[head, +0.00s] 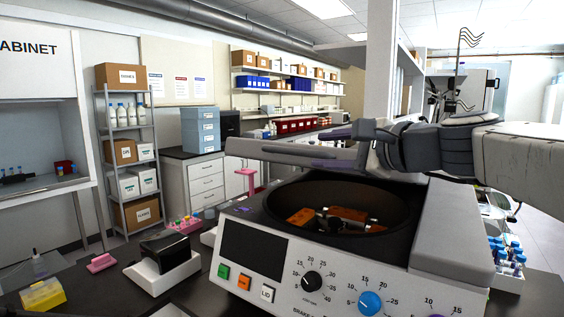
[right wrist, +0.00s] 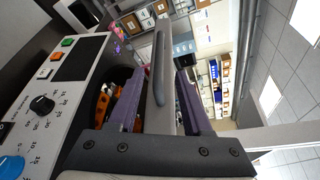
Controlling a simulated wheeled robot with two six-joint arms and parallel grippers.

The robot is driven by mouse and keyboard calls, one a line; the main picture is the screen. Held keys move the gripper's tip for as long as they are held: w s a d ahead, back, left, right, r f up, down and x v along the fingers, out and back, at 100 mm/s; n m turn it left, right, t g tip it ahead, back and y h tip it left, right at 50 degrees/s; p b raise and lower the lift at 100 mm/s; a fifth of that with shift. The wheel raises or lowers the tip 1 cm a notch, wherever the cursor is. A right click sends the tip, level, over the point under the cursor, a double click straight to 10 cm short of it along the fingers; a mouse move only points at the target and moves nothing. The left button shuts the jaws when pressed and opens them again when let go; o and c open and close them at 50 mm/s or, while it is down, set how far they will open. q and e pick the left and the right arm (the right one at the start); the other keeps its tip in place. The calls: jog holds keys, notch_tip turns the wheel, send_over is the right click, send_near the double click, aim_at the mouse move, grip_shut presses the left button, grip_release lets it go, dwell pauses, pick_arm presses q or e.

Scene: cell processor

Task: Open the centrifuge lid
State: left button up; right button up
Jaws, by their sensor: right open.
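The centrifuge (head: 250,275) stands on the dark bench with its bowl (head: 345,200) uncovered. Orange rotor buckets (head: 348,216) show inside. Its grey lid (head: 262,150) is raised above the bowl and seen nearly edge-on. My right gripper (head: 320,149) reaches in from the right, its purple fingers at the lid, one above and one below its edge. In the right wrist view the lid's grey bar (right wrist: 160,75) lies between the open fingers; I cannot tell whether they touch it. My left gripper is not in view.
Buttons and knobs (head: 370,303) line the centrifuge front. A black-topped device (head: 166,255), a pink tube rack (head: 185,225) and a yellow box (head: 42,295) stand on the bench at left. A rack of blue-capped tubes (head: 508,258) is at right. Shelves and cabinets stand behind.

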aim_at(299, 151)
jog(key=p+x, duration=0.2)
jog(key=x, duration=0.8)
grip_shut()
dwell(1.2)
